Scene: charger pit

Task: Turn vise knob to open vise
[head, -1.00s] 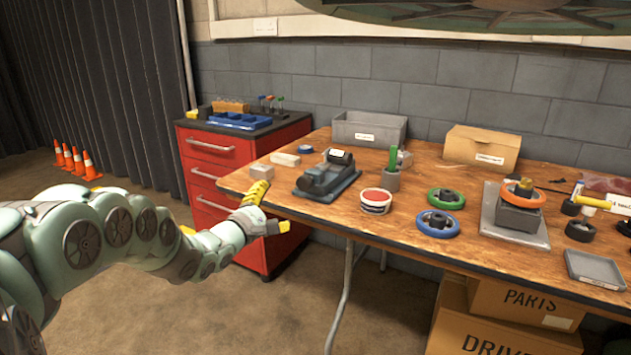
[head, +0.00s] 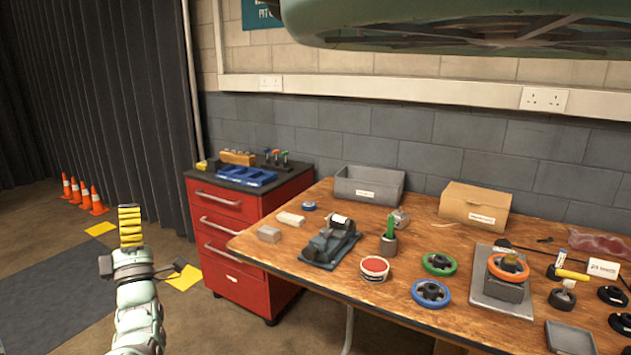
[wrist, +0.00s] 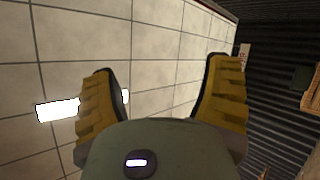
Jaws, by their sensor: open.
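A dark grey vise-like device (head: 331,244) sits on the wooden workbench (head: 395,300) near its left end. Its knob is too small to make out. My gripper (head: 131,226) is left of the bench, well apart from the vise, with yellow fingers pointing up. In the wrist view my gripper (wrist: 165,88) has its two yellow fingers spread wide with nothing between them. The vise is not in the wrist view, which shows a pale tiled surface with bright panels.
A red drawer cabinet (head: 247,205) stands between my gripper and the bench. Green (head: 440,264), blue (head: 431,293) and orange (head: 508,267) wheels are further right.

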